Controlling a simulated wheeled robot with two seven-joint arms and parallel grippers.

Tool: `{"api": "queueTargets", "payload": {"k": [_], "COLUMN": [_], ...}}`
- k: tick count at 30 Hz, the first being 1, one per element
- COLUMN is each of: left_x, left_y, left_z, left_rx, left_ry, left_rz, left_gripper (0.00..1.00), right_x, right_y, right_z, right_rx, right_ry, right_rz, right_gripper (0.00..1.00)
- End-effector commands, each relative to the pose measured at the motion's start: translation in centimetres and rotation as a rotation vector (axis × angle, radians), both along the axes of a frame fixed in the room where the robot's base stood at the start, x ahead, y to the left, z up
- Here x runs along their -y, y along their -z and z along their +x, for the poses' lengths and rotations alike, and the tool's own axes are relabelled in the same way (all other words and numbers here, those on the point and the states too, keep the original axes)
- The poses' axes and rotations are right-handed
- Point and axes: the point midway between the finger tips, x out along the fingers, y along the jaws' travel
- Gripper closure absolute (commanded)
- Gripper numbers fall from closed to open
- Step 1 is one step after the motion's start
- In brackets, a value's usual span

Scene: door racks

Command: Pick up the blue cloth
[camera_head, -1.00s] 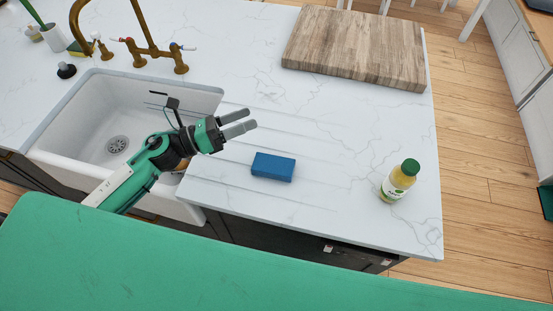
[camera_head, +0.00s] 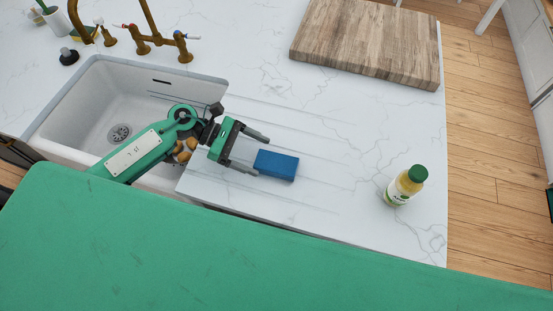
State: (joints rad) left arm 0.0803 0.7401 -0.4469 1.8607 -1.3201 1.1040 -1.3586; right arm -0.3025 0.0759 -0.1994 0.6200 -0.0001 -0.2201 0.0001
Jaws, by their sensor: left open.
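The blue cloth (camera_head: 276,165) is a small, flat, block-shaped blue piece lying on the white marble counter, right of the sink. My left gripper (camera_head: 262,155) is open, with its two grey fingers pointing right toward the cloth. One fingertip is near the cloth's upper left corner and the other near its lower left edge. The cloth's left end is at or just between the fingertips; I cannot tell whether they touch it. My right gripper is not in view.
The white sink (camera_head: 205,78) with brass taps (camera_head: 137,38) is at the left. A wooden board (camera_head: 367,42) lies at the back. A bottle with a green cap (camera_head: 405,186) stands to the right. The counter between cloth and bottle is clear.

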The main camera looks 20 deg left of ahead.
Motion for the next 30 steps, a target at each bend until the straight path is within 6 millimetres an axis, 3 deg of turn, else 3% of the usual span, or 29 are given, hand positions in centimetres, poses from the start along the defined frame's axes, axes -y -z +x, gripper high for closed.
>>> {"api": "queueTargets", "payload": {"k": [8, 15, 20, 30], "left_x": [1.7, 4.2, 5.8, 6.2], "left_y": [0.3, 0.7, 1.6, 2.1], "left_z": [-0.1, -0.2, -0.2, -0.2], "left_rx": [-0.001, -0.002, -0.002, -0.001], "left_ry": [0.000, 0.000, -0.001, 0.000], "left_rz": [-0.002, -0.003, -0.003, -0.001], "left_gripper": [0.20, 0.20, 0.20, 0.22], "right_x": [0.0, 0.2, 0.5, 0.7], "right_y": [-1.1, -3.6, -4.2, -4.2], "right_z": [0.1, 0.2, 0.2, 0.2], "right_rx": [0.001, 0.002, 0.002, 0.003], "right_ry": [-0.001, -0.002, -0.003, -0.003], "right_rz": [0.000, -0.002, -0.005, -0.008], "right_gripper": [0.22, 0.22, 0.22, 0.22]}}
